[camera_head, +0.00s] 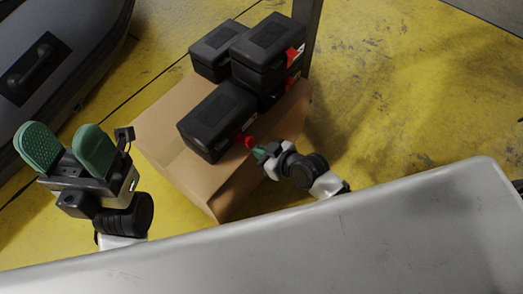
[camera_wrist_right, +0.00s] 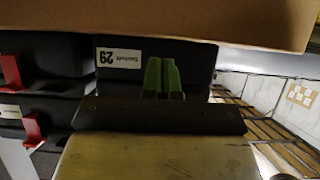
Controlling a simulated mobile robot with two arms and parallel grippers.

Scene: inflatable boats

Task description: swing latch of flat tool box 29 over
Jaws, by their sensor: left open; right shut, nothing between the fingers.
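Flat tool box 29 (camera_head: 213,115) is a black case at the front of the cardboard box's top. In the right wrist view its dark front (camera_wrist_right: 200,60) shows upside down, with a white label (camera_wrist_right: 118,57) reading 29. Its red latch (camera_head: 245,140) sticks out at the front in the head view; I cannot make it out in the wrist view. My right gripper (camera_head: 260,153) is shut and empty, its green fingertips just beside the latch; it also shows in the wrist view (camera_wrist_right: 162,76). Whether they touch is unclear. My left gripper (camera_head: 67,149) is open and empty, far left of the boxes.
More black tool boxes, some stacked (camera_head: 266,47), stand behind on the cardboard box (camera_head: 165,115); red latches (camera_wrist_right: 32,128) show there. A dark post (camera_head: 308,35) rises behind them. A grey inflatable boat (camera_head: 70,40) lies at the upper left. Yellow floor (camera_head: 400,100) is clear at right.

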